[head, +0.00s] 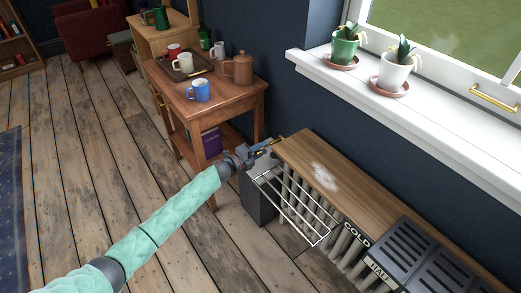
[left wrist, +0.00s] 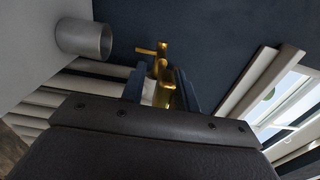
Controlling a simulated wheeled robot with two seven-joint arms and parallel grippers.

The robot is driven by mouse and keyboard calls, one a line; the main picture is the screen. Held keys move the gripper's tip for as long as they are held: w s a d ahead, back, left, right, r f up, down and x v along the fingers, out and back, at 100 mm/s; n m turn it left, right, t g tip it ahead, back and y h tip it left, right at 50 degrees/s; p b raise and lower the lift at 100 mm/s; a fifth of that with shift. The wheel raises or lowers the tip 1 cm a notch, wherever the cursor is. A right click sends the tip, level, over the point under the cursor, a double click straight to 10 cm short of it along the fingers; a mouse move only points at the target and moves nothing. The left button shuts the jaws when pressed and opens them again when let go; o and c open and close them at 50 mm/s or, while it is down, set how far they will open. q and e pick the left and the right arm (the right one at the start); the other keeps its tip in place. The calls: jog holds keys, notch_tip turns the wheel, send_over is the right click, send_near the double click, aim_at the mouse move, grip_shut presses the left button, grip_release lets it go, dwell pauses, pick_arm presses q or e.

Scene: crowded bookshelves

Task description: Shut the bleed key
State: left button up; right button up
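The bleed key (left wrist: 162,62) is a small brass fitting with a short bar sticking out to the left in the left wrist view. Firm contact on both sides does not show. My right gripper is out of view.
The radiator's wooden shelf (head: 345,182) runs right, with a wire rack (head: 300,208) on its front. A grey box (head: 258,200) stands below my gripper. A wooden side table (head: 222,100) with mugs is close behind. A grey cylinder (left wrist: 85,40) shows in the left wrist view.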

pick_arm(q)
jog(key=shift+a, duration=0.1)
jog(key=v, duration=0.7)
jog(key=shift+s+a, duration=0.2)
dwell(0.5)
